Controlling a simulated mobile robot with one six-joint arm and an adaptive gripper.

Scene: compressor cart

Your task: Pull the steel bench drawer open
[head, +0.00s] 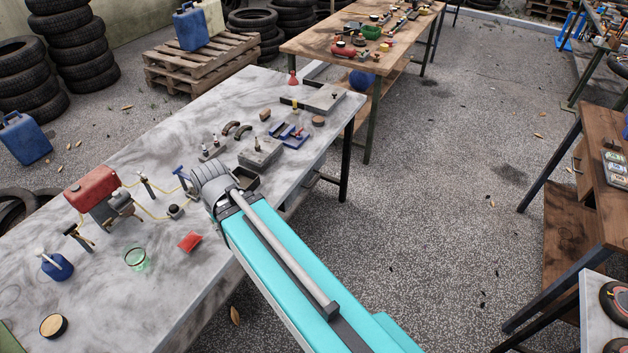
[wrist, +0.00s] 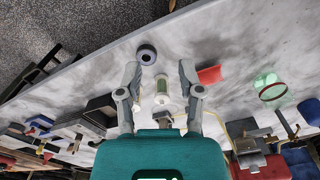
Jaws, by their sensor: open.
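A small grey steel box (head: 260,153) with a knob on top stands on the bench. A dark open-topped tray (head: 245,179) sticks out at its front and looks like its drawer, partly out; I cannot tell for sure. In the wrist view a similar dark tray (wrist: 101,104) lies left of my gripper, apart from the fingers. My gripper (wrist: 157,68) is open over the bench top. A pale greenish cylinder (wrist: 162,86) shows between its fingers, with a dark round piece (wrist: 147,54) beyond. In the head view my arm hides the fingertips and part of the tray.
The marbled bench (head: 110,165) carries a red-topped compressor (head: 92,188), a red packet (head: 190,241), a clear green cup (head: 136,260) and a blue container (head: 57,266). A blue-and-grey fixture (head: 288,135) stands behind the steel box. Open floor (head: 430,180) lies to the right.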

